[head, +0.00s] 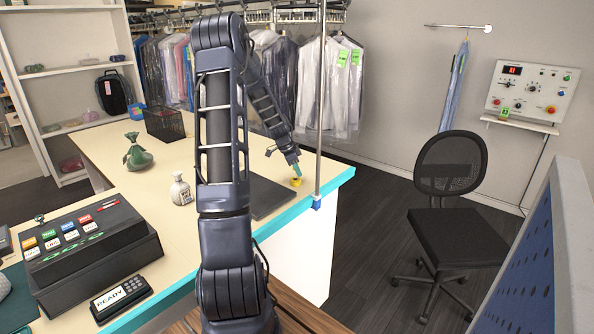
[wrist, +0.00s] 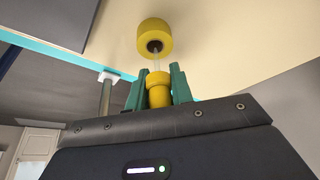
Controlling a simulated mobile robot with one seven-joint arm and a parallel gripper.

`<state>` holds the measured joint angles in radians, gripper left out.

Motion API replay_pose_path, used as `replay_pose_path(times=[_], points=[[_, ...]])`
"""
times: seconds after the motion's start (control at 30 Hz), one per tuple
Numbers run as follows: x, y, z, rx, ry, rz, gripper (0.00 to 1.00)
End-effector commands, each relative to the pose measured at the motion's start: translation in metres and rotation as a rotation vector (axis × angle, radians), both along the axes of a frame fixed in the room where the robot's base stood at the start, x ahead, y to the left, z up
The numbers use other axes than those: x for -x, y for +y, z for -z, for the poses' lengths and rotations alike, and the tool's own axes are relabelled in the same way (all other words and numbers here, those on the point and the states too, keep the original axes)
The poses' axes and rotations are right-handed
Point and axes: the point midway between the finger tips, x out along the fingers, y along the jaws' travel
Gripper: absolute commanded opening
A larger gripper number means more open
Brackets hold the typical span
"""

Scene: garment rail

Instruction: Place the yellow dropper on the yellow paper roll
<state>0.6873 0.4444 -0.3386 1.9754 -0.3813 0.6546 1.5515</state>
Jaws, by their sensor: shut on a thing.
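The yellow dropper (wrist: 158,92) has a yellow bulb and a thin clear tip. My gripper (wrist: 160,90) is shut on its bulb with both green fingers. The yellow paper roll (wrist: 154,38) stands on the counter with its dark core hole facing my gripper. The dropper's tip points at the roll and overlaps the hole's edge in the wrist view; I cannot tell whether it touches or enters. In the head view my gripper (head: 297,166) is just above the roll (head: 296,182), near the counter's right edge. The dropper is mostly hidden by the fingers there.
A dark flat panel (head: 265,196) lies on the counter (head: 110,150) left of the roll. A metal pole (head: 319,110) rises at the counter's edge, close to my gripper on the right.

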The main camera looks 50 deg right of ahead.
Motion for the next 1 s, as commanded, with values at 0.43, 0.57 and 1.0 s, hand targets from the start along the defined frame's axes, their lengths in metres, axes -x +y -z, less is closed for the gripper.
replay_pose_path(times=[0.43,0.57,1.0], points=[[0.0,0.0,0.002,0.0,0.0,0.0,0.44],[0.0,0.0,0.002,0.0,0.0,0.0,0.44],[-0.014,0.016,-0.049,0.002,-0.003,-0.002,0.44]])
